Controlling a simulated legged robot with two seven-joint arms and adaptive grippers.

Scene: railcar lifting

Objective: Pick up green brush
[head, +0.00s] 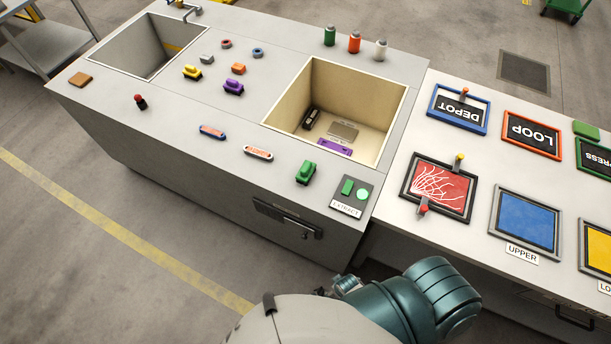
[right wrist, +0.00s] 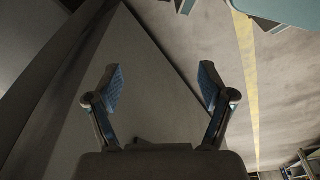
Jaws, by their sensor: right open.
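The green brush (head: 306,172) lies on the grey counter top near its front edge in the head view, between the tan bin and the front edge. It is a short green block with a raised grip on top. My right gripper (right wrist: 160,85) shows in the right wrist view with its two blue-padded fingers spread wide and nothing between them. The brush cannot be made out in the right wrist view. In the head view one of my arms is at the bottom, below the counter front, well apart from the brush. My left gripper is not seen.
The deep tan bin (head: 391,124) holds a few items behind the brush. A green-button panel (head: 359,196) is right of it, an orange-and-white brush-like piece (head: 258,152) left. A handle (head: 288,218) sticks out from the counter front. Framed panels (head: 440,190) fill the right table.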

